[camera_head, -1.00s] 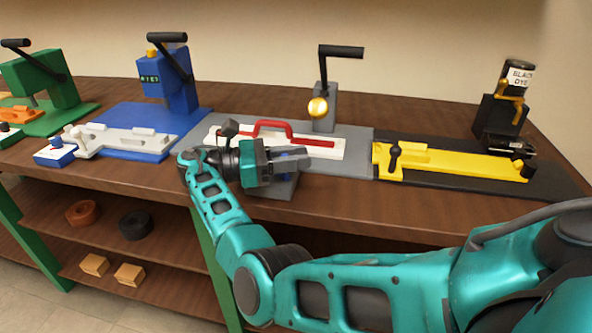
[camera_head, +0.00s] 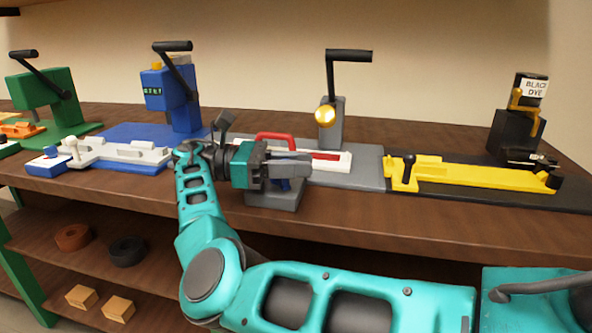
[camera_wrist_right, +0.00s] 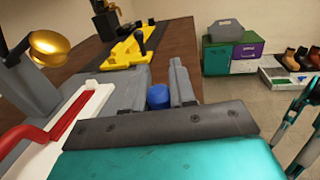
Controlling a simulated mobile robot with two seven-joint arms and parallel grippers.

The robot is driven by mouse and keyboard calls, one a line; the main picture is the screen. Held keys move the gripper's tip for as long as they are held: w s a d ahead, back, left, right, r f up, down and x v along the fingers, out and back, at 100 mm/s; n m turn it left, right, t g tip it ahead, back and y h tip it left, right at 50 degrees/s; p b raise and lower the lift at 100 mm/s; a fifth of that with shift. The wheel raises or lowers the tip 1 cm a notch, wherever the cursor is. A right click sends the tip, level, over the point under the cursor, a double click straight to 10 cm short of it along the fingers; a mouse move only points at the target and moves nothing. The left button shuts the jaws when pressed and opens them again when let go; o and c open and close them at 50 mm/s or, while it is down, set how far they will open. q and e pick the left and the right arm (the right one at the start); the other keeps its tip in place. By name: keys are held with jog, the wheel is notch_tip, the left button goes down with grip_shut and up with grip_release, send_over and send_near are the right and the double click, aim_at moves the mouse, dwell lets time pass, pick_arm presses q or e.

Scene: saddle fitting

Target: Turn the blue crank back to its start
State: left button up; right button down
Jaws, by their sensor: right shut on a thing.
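The blue crank shows in the head view as a small blue part (camera_head: 284,184) under my right gripper's fingers, above a grey block (camera_head: 272,199) at the table's front edge. In the right wrist view its rounded blue knob (camera_wrist_right: 158,96) stands between the grey fingers. My right gripper (camera_head: 298,166) is shut on the blue crank. The fingers hide most of the crank, so I cannot tell its angle. My left gripper is not in view.
Behind my right gripper are a white tray with a red handle (camera_head: 273,138) and a grey press with a brass ball (camera_head: 325,115). A yellow fixture (camera_head: 450,172) lies to the right. A blue press (camera_head: 172,95) stands to the left.

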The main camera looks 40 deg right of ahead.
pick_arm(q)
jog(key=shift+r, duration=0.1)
pick_arm(e)
jog(key=shift+r, duration=0.1)
jog(key=c, duration=0.9)
grip_release()
jog(key=shift+c, duration=0.2)
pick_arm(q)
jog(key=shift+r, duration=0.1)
